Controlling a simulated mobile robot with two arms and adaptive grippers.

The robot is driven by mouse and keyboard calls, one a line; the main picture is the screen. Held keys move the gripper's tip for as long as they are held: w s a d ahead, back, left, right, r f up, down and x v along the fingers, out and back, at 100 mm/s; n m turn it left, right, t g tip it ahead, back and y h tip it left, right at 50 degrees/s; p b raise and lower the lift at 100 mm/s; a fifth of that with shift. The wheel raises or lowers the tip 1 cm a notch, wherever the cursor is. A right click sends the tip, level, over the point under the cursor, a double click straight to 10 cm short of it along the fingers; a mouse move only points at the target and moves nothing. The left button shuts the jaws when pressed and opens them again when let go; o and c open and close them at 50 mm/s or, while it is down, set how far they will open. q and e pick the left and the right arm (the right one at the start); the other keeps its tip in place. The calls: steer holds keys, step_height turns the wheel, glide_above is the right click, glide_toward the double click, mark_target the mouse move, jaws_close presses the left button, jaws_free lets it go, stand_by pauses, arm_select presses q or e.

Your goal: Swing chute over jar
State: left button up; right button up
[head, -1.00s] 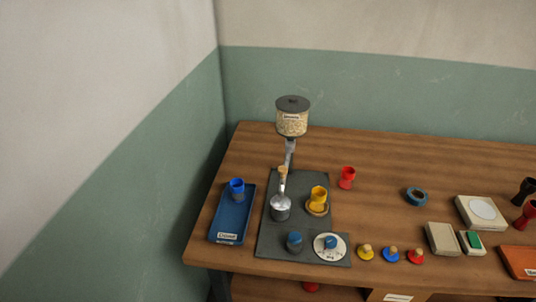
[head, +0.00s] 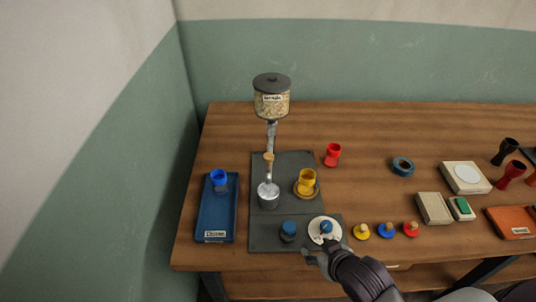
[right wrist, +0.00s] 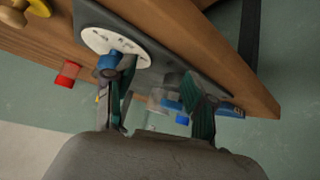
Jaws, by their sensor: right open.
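A metal chute (head: 269,175) with a wooden knob (head: 268,157) slopes down from the post below the grain hopper (head: 271,98). Its lower end is at a silver metal cup (head: 268,196) on the grey base plate (head: 290,165). A yellow jar (head: 307,181) stands upright on a round wooden coaster (head: 306,194), to the right of the cup. My right gripper (head: 319,253) is open at the plate's front edge, by the white dial (head: 324,230) with a blue knob. In the right wrist view the dial knob (right wrist: 108,64) is close to one finger.
A blue tray (head: 215,225) holding a blue cup (head: 219,178) lies left of the plate. A dark-blue knob (head: 288,229) is left of the dial. A red cup (head: 333,153) stands behind right. Yellow, blue and red pegs (head: 361,231) sit right of the dial.

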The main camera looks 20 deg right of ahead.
steer(key=w+r+n+t+y, duration=0.1)
steer(key=w+r+t+y, duration=0.2)
steer(key=w+r+t, duration=0.35)
steer(key=n+y, duration=0.3)
steer(key=y, duration=0.2)
glide_toward(272, 158)
steer(key=p+x, duration=0.2)
steer(key=x, duration=0.9)
steer(key=shift+w+f+p, duration=0.1)
steer(key=shift+w+p, duration=0.05)
steer(key=shift+p, duration=0.2)
arm_select(q)
steer(key=r, duration=0.2)
steer(key=shift+s+a+r, duration=0.2)
steer(key=shift+s+r, duration=0.05)
steer(key=shift+r, duration=0.05)
arm_select(e)
jaws_close()
